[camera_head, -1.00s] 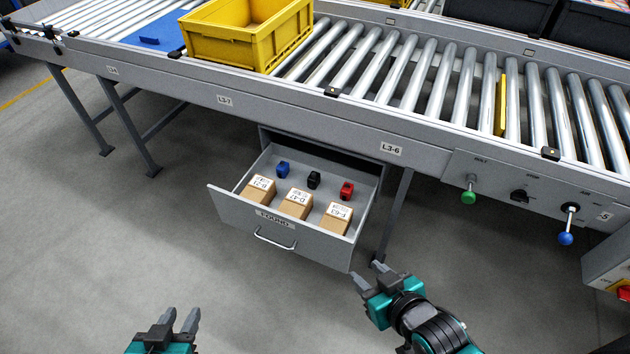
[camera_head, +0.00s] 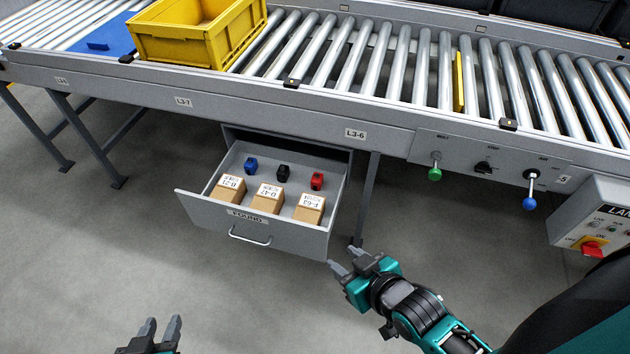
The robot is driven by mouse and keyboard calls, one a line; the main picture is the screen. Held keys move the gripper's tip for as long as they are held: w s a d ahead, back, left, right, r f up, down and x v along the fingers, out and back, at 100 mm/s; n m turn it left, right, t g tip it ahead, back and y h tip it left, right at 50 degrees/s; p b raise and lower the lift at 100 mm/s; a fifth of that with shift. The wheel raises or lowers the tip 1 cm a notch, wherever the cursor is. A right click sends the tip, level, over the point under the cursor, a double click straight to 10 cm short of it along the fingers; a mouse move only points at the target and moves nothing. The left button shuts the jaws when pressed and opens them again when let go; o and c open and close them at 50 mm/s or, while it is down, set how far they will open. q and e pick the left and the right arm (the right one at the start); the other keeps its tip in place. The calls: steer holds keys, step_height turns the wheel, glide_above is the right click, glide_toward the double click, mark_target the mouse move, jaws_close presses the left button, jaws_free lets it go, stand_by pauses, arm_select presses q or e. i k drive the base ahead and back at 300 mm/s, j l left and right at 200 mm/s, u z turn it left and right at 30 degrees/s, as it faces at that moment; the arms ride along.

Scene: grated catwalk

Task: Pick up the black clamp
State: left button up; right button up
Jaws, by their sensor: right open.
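The black clamp (camera_head: 283,173) lies in the open grey drawer (camera_head: 196,203), between a blue clamp (camera_head: 251,165) on its left and a red clamp (camera_head: 317,181) on its right. My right gripper (camera_head: 342,260) is open and empty, outside the drawer near its front right corner. My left gripper (camera_head: 160,331) is at the bottom edge of the view, well in front of the drawer. Its two fingers stand apart with nothing between them.
Three labelled cardboard boxes (camera_head: 268,198) stand in the front of the drawer, before the clamps. The roller conveyor (camera_head: 330,50) runs above it, with a yellow crate (camera_head: 190,50). Knobs and a control box (camera_head: 597,220) are at the right. Floor in front is clear.

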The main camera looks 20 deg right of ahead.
mark_target(282, 173)
steer(key=i+j+z, duration=0.15)
steer(key=j, duration=0.2)
steer(key=i+j+z, duration=0.25)
steer(key=i+j, duration=0.2)
steer(key=j, duration=0.3)
steer(key=i+j+z, duration=0.15)
steer(key=j, duration=0.2)
steer(key=i+j+z, duration=0.15)
steer(key=j, duration=0.25)
steer(key=i+j+z, duration=0.15)
steer(key=j, duration=0.3)
